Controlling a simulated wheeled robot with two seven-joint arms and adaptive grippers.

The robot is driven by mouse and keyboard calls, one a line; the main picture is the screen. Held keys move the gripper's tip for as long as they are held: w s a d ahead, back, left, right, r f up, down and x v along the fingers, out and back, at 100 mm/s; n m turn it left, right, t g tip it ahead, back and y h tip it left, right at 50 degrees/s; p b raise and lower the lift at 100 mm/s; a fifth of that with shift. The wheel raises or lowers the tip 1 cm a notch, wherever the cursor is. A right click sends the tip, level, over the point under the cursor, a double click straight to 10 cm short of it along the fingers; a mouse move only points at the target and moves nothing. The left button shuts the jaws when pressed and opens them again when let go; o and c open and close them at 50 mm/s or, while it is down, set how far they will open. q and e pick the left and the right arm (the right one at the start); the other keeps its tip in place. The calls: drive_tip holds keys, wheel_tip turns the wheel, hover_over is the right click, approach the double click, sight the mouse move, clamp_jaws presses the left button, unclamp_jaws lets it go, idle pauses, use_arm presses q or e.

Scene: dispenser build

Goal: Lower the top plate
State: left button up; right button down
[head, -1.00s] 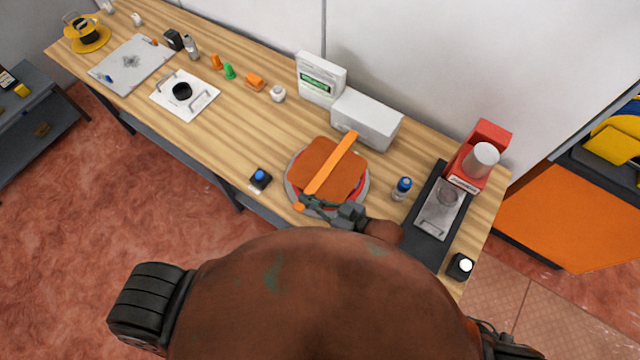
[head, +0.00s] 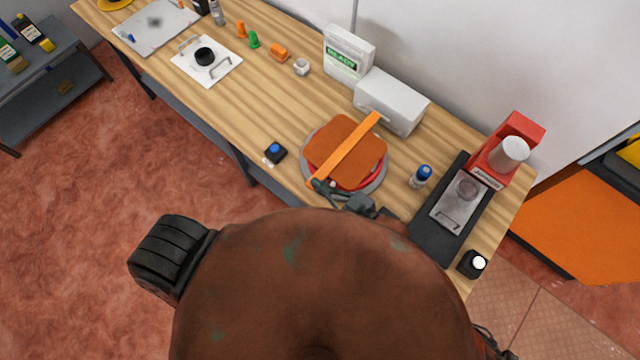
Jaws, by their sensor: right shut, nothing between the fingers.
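The top plate (head: 338,136) appears to be the brown-orange, rounded square plate over a red round part (head: 372,183) on a grey disc (head: 384,178), near the table's front edge. An orange bar (head: 347,149) runs diagonally across it. I cannot tell whether a gap lies under the plate. My right gripper (head: 322,187) is shut and empty at the front rim of this stack, by the bar's near end. Whether it touches the stack is unclear. My left gripper is out of view.
A blue-topped button box (head: 276,152) sits left of the stack, and a blue-capped bottle (head: 421,176) right of it. White boxes (head: 391,101) stand behind. A red dispenser stand (head: 508,143) and dark mat (head: 432,238) lie right.

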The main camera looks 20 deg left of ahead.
drive_tip(key=s+d+r+p, duration=0.2)
drive_tip(key=d+r, duration=0.4)
drive_tip(key=d, duration=0.3)
drive_tip(key=shift+s+d+r+p, duration=0.2)
drive_tip(key=shift+s+p, duration=0.15)
drive_tip(key=shift+p, duration=0.25)
